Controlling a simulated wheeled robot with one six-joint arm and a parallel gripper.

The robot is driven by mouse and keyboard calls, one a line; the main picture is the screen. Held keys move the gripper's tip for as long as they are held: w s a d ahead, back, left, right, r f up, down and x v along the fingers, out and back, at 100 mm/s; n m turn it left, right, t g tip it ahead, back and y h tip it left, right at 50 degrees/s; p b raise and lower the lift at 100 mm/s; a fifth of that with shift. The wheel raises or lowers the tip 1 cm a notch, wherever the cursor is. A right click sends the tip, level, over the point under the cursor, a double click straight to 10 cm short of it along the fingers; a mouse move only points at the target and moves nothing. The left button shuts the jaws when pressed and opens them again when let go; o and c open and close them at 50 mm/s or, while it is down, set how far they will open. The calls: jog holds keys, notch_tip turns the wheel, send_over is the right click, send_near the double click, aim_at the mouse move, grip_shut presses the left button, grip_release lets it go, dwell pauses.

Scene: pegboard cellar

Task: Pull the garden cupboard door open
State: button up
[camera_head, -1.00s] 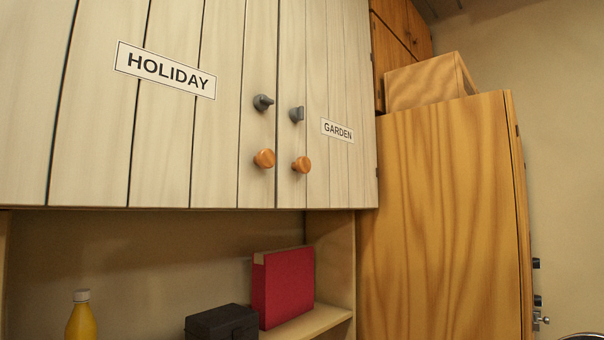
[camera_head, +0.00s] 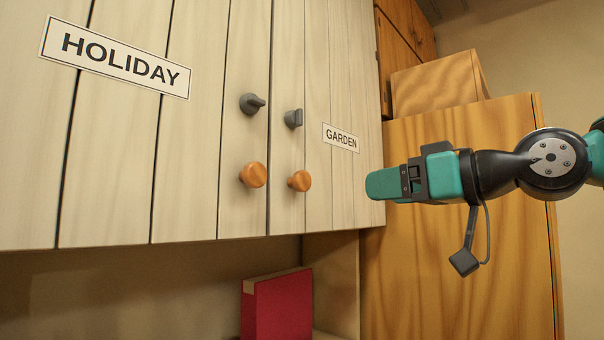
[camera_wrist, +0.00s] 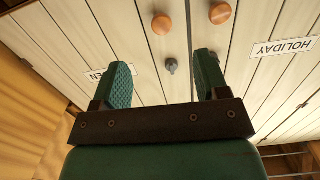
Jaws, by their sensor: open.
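The garden cupboard door (camera_head: 340,185) is the narrow pale plank door right of the holiday door, with a GARDEN label (camera_head: 341,137). It looks shut, flush with its neighbour. Its round orange wooden knob (camera_head: 299,181) sits low near its left edge, below a grey turn latch (camera_head: 293,119). In the wrist view, tilted nearly upside down, the garden knob (camera_wrist: 161,25) and latch (camera_wrist: 171,65) show beyond the fingers. My gripper (camera_head: 383,185) is to the right of the knob in the head view, apart from it. Its green fingers (camera_wrist: 163,62) are spread and empty.
The holiday door (camera_head: 110,150) has its own orange knob (camera_head: 253,175) and grey latch (camera_head: 252,104) close by. A red binder (camera_head: 278,305) stands on the shelf below. A tall wooden cabinet (camera_head: 450,280) with a wooden box (camera_head: 435,85) on top stands to the right.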

aim_at(305, 181)
jog(key=shift+t+y, duration=0.3)
jog(key=p+x, duration=0.3)
jog(key=x, duration=0.2)
jog(key=r+p+x, duration=0.1)
jog(key=p+x, duration=0.2)
jog(key=x, duration=0.3)
jog(key=r+p+x, duration=0.1)
jog(key=p+x, duration=0.2)
jog(key=x, duration=0.2)
jog(key=shift+w+r, duration=0.2)
jog(key=shift+r, duration=0.05)
jog(key=shift+w+a+f, duration=0.15)
jog(key=shift+w+a, duration=0.15)
